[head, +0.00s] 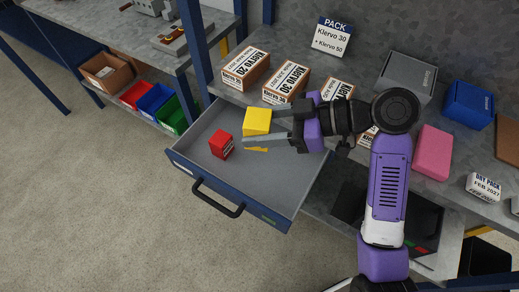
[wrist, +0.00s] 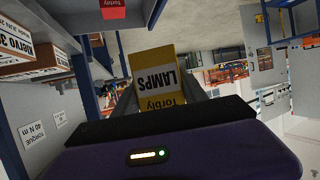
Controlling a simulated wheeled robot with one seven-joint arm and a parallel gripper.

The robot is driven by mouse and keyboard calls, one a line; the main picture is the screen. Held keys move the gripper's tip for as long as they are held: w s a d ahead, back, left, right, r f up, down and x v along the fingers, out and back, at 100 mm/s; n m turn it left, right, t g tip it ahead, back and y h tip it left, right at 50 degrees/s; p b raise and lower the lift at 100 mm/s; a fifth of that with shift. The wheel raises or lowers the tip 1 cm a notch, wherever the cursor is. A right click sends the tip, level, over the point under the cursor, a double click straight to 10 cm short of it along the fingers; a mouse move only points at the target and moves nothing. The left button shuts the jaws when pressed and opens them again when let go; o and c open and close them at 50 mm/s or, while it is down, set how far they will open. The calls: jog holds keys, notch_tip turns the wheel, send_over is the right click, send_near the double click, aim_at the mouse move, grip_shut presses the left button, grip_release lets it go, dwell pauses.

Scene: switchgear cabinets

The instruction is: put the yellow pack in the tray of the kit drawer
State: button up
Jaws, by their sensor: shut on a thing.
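The yellow pack (head: 257,120) is held between the fingers of my gripper (head: 259,127), over the back part of the open kit drawer. In the wrist view the yellow pack (wrist: 158,82) shows its label, "Torbly LAMPS", upside down between the fingers. The kit drawer (head: 272,190) is pulled out, with a grey inside, a blue front and a black handle. A red pack (head: 221,145) sits in it, left of the yellow one; a red pack (wrist: 113,8) also shows at the top of the wrist view. I cannot tell how high the yellow pack is above the drawer floor.
A pink block (head: 432,152) and a blue box (head: 468,104) are at right. The drawer's front right floor is bare.

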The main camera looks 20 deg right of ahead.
aim_at(259, 182)
jog(key=shift+f+b, duration=0.4)
jog(key=shift+f, duration=0.45)
notch_tip(259, 182, down, 20)
jog(key=shift+r+b, duration=0.1)
jog(key=shift+b, duration=0.2)
jog(key=o, duration=1.5)
jog(key=shift+o, duration=0.3)
jog(key=v, duration=1.2)
jog(key=shift+b, duration=0.4)
